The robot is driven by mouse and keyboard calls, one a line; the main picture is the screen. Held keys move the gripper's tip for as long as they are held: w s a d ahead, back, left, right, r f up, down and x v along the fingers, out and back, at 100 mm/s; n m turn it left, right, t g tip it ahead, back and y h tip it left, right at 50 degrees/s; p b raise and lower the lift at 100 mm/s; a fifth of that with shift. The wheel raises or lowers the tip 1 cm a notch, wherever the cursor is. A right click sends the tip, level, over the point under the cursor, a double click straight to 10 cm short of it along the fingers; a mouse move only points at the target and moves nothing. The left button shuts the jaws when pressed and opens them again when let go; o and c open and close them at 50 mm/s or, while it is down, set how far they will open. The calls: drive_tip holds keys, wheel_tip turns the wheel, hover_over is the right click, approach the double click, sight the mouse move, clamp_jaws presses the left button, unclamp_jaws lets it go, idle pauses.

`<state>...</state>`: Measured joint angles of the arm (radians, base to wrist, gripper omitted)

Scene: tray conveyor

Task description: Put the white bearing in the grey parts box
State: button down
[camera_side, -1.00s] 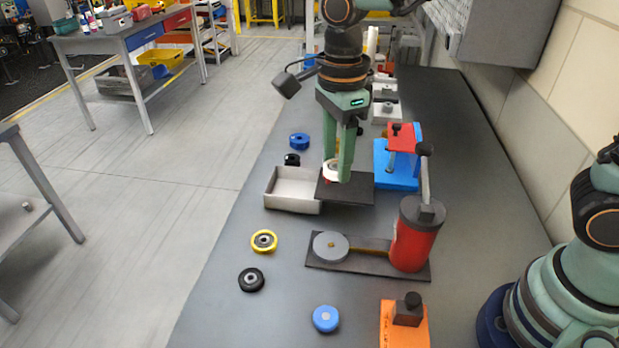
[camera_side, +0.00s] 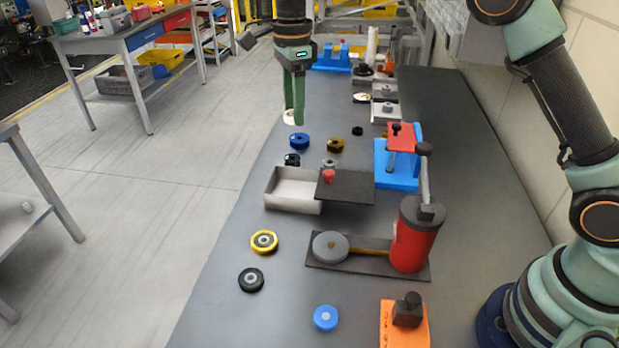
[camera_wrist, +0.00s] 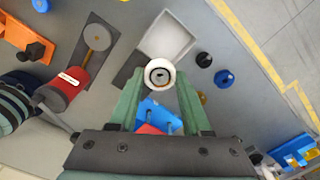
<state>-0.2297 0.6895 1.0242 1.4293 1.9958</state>
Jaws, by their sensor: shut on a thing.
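My gripper (camera_side: 294,110) is shut on the white bearing (camera_side: 289,117), high over the far part of the bench. In the wrist view the white bearing (camera_wrist: 160,74) sits between the two green fingers (camera_wrist: 160,92), its dark centre facing the camera. The grey parts box (camera_side: 268,186) stands on the bench, nearer the side camera than my gripper. Its dark lid (camera_side: 350,187) with a red knob (camera_side: 328,176) lies to the right, and the left part of the box is open and looks empty. The box also shows in the wrist view (camera_wrist: 185,32).
A blue bearing (camera_side: 299,141), a black one (camera_side: 292,159) and a brown one (camera_side: 336,145) lie behind the box. A blue-and-red fixture (camera_side: 397,172) stands right of it. A red cylinder device (camera_side: 411,240) and yellow bearing (camera_side: 264,241) are in front.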

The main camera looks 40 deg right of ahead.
sight(296, 195)
drive_tip(key=shift+w+d+f, duration=0.3)
drive_tip(key=shift+w, duration=0.25)
wheel_tip(296, 195, down, 20)
drive_tip(key=shift+r, duration=0.1)
drive_tip(key=shift+c, duration=1.8)
unclamp_jaws()
